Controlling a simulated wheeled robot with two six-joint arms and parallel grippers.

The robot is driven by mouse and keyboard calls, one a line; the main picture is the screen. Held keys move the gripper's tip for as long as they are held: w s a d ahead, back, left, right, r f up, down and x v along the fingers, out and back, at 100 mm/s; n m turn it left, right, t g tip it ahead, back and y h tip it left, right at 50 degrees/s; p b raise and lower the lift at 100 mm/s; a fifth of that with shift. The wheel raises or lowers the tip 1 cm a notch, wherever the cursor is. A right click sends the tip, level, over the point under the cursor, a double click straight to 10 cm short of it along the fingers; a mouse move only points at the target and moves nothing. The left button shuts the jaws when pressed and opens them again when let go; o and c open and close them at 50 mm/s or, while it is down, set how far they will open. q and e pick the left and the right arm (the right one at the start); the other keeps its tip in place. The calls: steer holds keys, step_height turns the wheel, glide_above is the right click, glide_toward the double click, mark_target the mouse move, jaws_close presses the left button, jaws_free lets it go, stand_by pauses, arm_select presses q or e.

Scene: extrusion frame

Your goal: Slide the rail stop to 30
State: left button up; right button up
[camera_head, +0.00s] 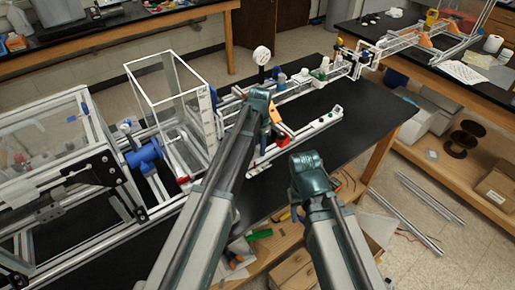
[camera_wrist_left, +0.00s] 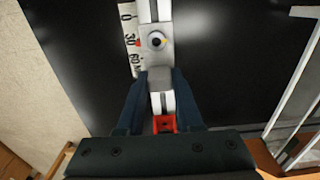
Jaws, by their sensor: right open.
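In the head view my left gripper (camera_head: 275,122) is over the rail (camera_head: 309,129) and hides much of the stop. My right gripper (camera_head: 307,180) is open and empty, right of it.
A clear box frame (camera_head: 172,100) stands left of my left arm. A round white dial (camera_head: 261,55) stands behind. The black tabletop (camera_head: 361,118) is bare to the right.

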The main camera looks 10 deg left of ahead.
arm_select(q)
steer(key=o, duration=0.4)
steer(key=shift+o, duration=0.2)
step_height(320, 180, up, 14)
steer(key=p, duration=1.4)
steer(key=shift+s+f, duration=0.1)
steer(key=shift+f, duration=0.1)
steer(key=s+d+f+n+b, duration=0.1)
steer(key=s+f+b, duration=0.3)
steer(key=s, duration=0.4)
steer(key=s+d+f+n+b, duration=0.2)
steer(key=s+f+b, duration=0.2)
steer(key=s, duration=0.5)
steer(key=s+d+f+n+y+b, duration=0.1)
steer(key=s+f+b, duration=0.3)
steer(key=s, duration=0.4)
steer(key=shift+s+d+f+n+b, duration=0.15)
steer(key=shift+d+n+b, duration=0.25)
steer(key=shift+d+n, duration=0.2)
